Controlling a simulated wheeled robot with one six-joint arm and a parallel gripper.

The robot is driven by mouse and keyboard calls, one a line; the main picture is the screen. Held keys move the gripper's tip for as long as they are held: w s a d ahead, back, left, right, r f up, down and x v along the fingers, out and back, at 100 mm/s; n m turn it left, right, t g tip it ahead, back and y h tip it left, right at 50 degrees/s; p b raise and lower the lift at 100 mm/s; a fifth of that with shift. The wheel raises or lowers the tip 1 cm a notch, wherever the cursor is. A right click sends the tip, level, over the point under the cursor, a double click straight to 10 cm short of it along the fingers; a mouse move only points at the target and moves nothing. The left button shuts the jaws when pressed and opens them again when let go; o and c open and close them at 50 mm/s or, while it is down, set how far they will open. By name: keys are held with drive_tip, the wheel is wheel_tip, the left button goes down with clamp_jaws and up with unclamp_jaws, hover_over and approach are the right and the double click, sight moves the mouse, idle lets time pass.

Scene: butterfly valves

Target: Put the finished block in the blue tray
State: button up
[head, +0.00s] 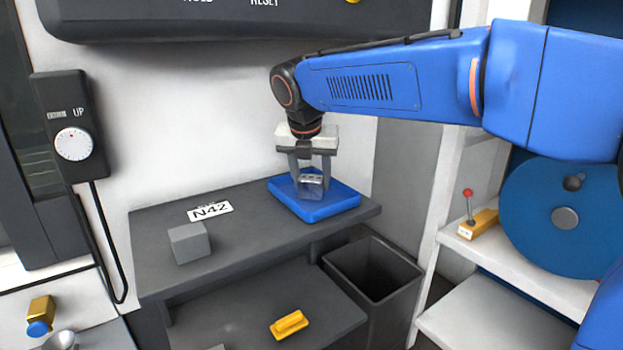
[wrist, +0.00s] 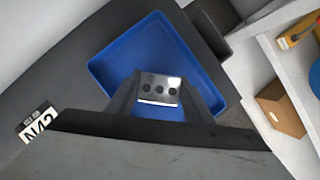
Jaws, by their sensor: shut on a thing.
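The blue tray (head: 340,203) sits at the right end of the grey upper shelf. My gripper (head: 312,184) points down over the tray and is shut on a silver block (head: 312,179) with several dark holes along one face. In the wrist view the block (wrist: 159,88) shows between the two fingers, with the floor of the tray (wrist: 130,62) behind it. I cannot tell whether the block touches the tray floor. A plain grey block (head: 189,243) stands on the same shelf to the left, apart from the tray.
An N42 label (head: 210,211) lies on the upper shelf (head: 250,240). A dark open bin (head: 373,268) stands below the tray at the right. A yellow piece (head: 289,324) lies on the lower shelf. A black control panel (head: 240,18) hangs above.

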drive_tip(key=shift+f, duration=0.1)
drive_tip(key=o, duration=1.4)
drive_tip(key=shift+v, duration=3.85)
drive_tip(key=s+d+f+m, duration=0.1)
drive_tip(key=d+m, duration=0.1)
drive_tip(key=d, duration=0.1)
drive_tip(key=s+d+m, duration=0.1)
drive_tip(key=d+m, duration=0.1)
drive_tip(key=d, duration=0.2)
drive_tip(key=s+d+f+m, duration=0.1)
drive_tip(key=s+d+m, duration=0.1)
drive_tip(key=d+m, duration=0.1)
drive_tip(key=shift+d+f, duration=0.4)
drive_tip(key=s+d+f+m, duration=0.6)
drive_tip(key=s+f+m, duration=0.1)
drive_tip(key=m, duration=0.2)
drive_tip(key=s+d+f+m, duration=0.7)
drive_tip(key=s+m, duration=0.1)
drive_tip(key=m, duration=0.1)
drive_tip(key=s+d+f+m, duration=0.6)
drive_tip(key=s+f+m, duration=0.1)
drive_tip(key=s+m, duration=0.1)
drive_tip(key=shift+s+d+f+m+y, duration=0.15)
drive_tip(key=shift+s+d+m+y, duration=0.05)
drive_tip(key=shift+m+y, duration=0.2)
